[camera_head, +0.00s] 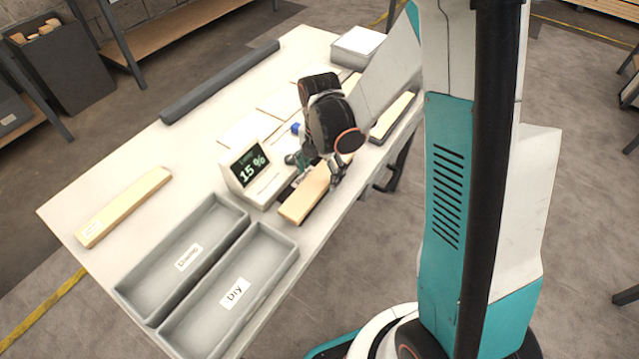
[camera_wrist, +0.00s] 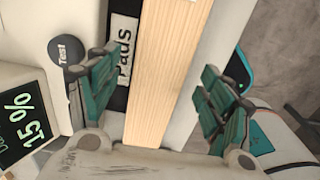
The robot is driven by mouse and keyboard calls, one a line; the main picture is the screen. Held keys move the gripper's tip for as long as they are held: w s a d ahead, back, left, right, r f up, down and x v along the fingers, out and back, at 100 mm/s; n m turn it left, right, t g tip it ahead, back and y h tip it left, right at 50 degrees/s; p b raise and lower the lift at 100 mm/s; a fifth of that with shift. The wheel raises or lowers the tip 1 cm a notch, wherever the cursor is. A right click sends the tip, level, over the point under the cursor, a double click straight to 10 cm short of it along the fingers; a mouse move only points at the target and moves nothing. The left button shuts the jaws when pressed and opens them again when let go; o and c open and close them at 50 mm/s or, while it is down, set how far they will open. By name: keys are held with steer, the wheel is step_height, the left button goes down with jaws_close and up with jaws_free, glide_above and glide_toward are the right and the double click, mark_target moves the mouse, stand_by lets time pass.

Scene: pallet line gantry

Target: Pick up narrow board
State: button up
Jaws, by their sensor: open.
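A pale narrow wooden board (camera_head: 306,196) lies beside the meter near the table's front edge, under my gripper. In the wrist view the board (camera_wrist: 166,70) runs lengthwise between my fingers, over a dark strip labelled "Pads" (camera_wrist: 123,50). My gripper (camera_head: 318,172) is open, with one finger on each side of the board; gaps show between the fingers and its edges. The wrist view also shows my gripper (camera_wrist: 158,98) empty. The part of the board beneath the gripper is hidden in the head view.
A meter (camera_head: 251,172) reading 15 % stands close by the gripper. Two grey trays (camera_head: 270,290), one labelled "Dry", sit at the near end. Another board (camera_head: 125,207) lies at the left, and one (camera_head: 393,117) lies farther along. A dark grey bar (camera_head: 220,82) lines the back edge.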

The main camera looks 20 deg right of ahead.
steer(key=shift+f, duration=0.65)
steer(key=shift+c, duration=0.5)
steer(key=c, duration=1.2)
steer(key=shift+r, duration=0.15)
